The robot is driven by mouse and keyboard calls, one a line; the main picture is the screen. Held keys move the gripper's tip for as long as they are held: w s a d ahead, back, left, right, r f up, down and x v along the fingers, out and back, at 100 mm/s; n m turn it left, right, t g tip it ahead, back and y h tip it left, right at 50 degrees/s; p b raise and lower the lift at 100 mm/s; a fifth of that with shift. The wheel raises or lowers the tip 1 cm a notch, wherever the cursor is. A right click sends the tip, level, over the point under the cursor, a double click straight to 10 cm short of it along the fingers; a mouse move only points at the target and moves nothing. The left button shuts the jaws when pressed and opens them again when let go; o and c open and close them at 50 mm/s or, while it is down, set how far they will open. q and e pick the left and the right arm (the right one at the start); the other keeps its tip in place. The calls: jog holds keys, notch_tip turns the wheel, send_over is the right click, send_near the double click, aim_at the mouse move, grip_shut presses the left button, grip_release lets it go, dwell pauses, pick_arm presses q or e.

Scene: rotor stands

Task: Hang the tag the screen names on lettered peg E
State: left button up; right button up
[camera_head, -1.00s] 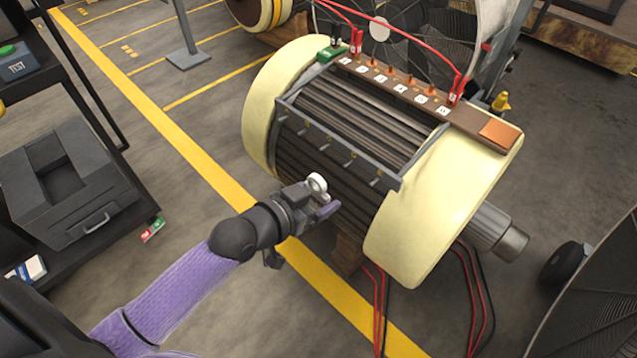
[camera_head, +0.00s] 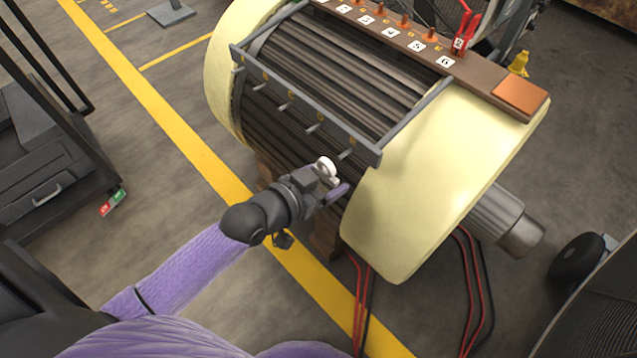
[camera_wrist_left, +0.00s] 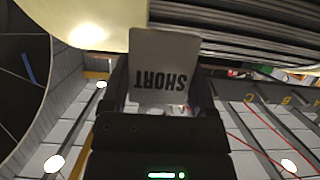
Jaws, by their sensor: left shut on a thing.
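My left gripper (camera_head: 332,184) is shut on a pale tag (camera_wrist_left: 165,65). In the left wrist view the tag reads SHORT, upside down. In the head view only a small white, ring-like part of it (camera_head: 327,168) shows. A grey bar (camera_head: 300,97) with several short pegs runs along the near side of the rotor. The gripper and tag are just below and in front of the bar's right end, close to the rightmost peg (camera_head: 347,155). The left wrist view shows letters C, B and A on the bar; letter E is not readable. No right gripper shows.
The big rotor (camera_head: 420,190) with cream end rings rests on wooden blocks. Red and black cables (camera_head: 470,290) hang below. A dark cart (camera_head: 50,165) stands at left. Floor is free between cart and rotor.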

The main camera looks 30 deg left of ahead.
pick_arm(q)
jog(key=shift+b+x, duration=0.4)
jog(key=shift+x, duration=0.55)
jog(key=w, duration=0.1)
jog(key=w+d+b, duration=0.1)
jog(key=w, duration=0.1)
jog(key=shift+f, duration=0.1)
jog(key=shift+f, duration=0.1)
jog(key=shift+f, duration=0.1)
jog(key=o, duration=0.8)
